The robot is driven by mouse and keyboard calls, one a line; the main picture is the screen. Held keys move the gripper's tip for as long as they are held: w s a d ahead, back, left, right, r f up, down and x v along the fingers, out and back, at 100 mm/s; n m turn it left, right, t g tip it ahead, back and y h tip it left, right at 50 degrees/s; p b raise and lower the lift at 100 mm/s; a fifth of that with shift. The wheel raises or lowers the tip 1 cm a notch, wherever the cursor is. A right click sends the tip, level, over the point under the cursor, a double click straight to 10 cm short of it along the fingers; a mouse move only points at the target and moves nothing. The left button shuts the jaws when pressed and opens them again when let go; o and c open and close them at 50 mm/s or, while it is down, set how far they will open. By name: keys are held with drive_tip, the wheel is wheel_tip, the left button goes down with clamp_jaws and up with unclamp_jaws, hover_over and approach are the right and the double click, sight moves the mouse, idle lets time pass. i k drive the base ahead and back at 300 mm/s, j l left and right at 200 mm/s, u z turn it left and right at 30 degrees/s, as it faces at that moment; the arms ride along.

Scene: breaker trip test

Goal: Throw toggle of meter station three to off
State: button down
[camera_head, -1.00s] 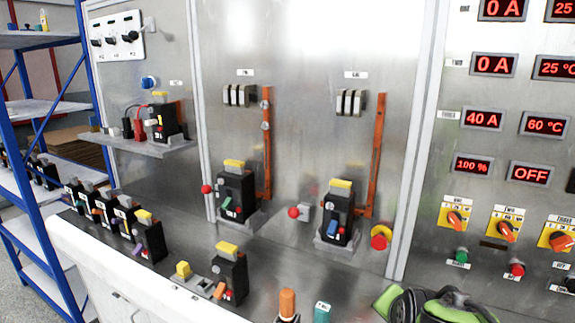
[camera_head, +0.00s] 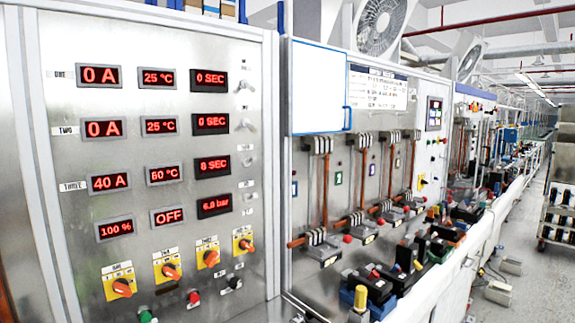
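The meter panel (camera_head: 150,140) fills the left half of the view. Its row labelled three (camera_head: 73,186) reads 40 A, 60 °C and 8 SEC on red displays. A column of small metal toggles runs down the panel's right side; the upper ones (camera_head: 244,86) and (camera_head: 246,125) show beside rows one and two. Small pale fittings and labels (camera_head: 249,197) sit beside and below row three, too small to read a lever position. A display (camera_head: 168,216) in the lowest row reads OFF. My gripper is not in view.
Several orange rotary knobs on yellow plates (camera_head: 122,286) line the panel's lower part, above a green button (camera_head: 145,316) and a red button (camera_head: 194,298). Right of the panel, a long bench holds breakers (camera_head: 369,286). An aisle floor (camera_head: 515,285) lies at the far right.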

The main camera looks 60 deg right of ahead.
sight(254, 157)
drive_tip(key=z, duration=1.75)
